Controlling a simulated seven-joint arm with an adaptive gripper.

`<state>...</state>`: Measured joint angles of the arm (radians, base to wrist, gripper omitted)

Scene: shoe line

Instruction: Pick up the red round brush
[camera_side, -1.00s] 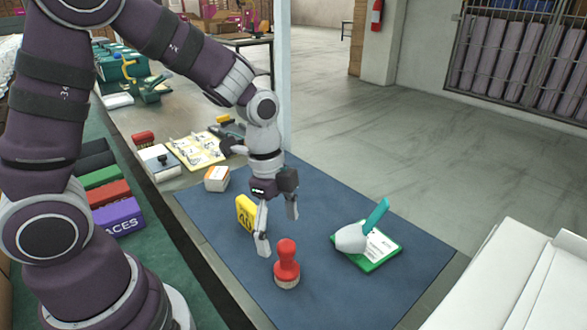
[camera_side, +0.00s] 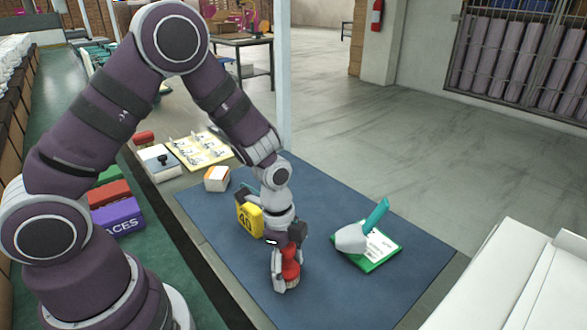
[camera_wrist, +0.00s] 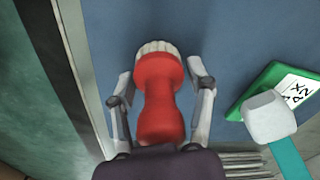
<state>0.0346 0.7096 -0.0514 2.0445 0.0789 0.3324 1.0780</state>
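The red round brush (camera_side: 291,266) stands upright on the blue mat, with a red handle and a pale bristle base. My gripper (camera_side: 285,276) is pointing down over it, with its fingers low around the brush. In the wrist view the brush (camera_wrist: 158,88) lies between the two fingers of my gripper (camera_wrist: 161,82). One finger is on each side, with narrow gaps visible beside the handle, so the gripper looks open. Whether a fingertip touches the brush is hard to tell. The side view hides part of the brush behind a finger.
A yellow block (camera_side: 249,217) stands close behind-left of my gripper. A green board (camera_side: 380,252) with a white-headed, teal-handled tool (camera_side: 352,238) lies to the right. A small orange-white box (camera_side: 216,178) sits at the mat's far left. The front right of the blue mat (camera_side: 335,295) is clear.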

